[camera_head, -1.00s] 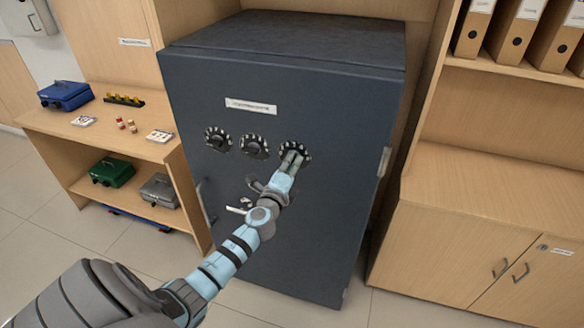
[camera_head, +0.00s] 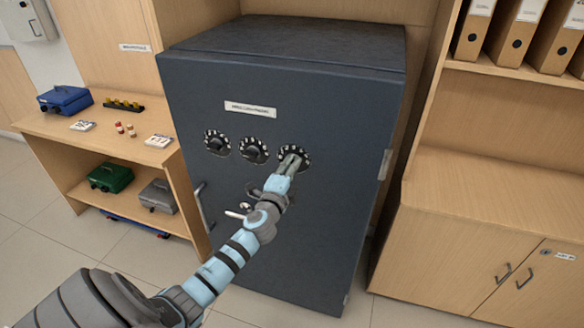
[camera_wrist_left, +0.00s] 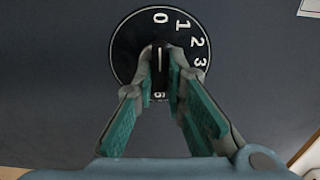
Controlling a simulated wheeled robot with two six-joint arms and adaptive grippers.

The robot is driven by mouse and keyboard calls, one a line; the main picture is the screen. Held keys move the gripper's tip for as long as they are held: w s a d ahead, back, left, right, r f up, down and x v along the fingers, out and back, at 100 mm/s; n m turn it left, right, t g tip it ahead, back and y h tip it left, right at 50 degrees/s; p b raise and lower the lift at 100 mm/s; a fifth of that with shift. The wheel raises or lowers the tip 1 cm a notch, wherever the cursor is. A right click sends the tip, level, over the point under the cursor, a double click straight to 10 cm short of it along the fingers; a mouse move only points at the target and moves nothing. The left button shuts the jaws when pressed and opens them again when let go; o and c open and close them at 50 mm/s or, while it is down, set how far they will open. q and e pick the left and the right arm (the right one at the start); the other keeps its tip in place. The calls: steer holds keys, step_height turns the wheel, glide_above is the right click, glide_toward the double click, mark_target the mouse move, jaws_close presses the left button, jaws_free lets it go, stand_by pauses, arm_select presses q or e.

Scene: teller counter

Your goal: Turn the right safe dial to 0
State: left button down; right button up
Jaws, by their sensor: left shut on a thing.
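The dark safe (camera_head: 270,225) stands in the middle of the head view, with a row of three black dials with white marks on its door. The right safe dial (camera_head: 305,153) is partly covered by my left gripper (camera_head: 291,160). The left dial (camera_head: 217,142) and the middle dial (camera_head: 253,149) are clear of it. In the left wrist view, my left gripper (camera_wrist_left: 160,75) is shut on the knob of the right dial (camera_wrist_left: 127,40), a finger on each side. The knob stands nearly upright, its white line towards the 0 at the top. My right gripper is out of view.
A safe handle (camera_head: 203,207) sticks out at the door's left edge. A wooden shelf unit (camera_head: 100,140) with cash boxes stands at left. A wooden cabinet (camera_head: 470,240) with binders above stands at right. The floor in front shows clear.

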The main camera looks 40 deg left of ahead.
arm_select(q)
steer(key=c, duration=1.6)
jaws_free()
steer(key=shift+c, duration=0.2)
steer(key=shift+s, duration=0.15)
steer(key=v, duration=1.2)
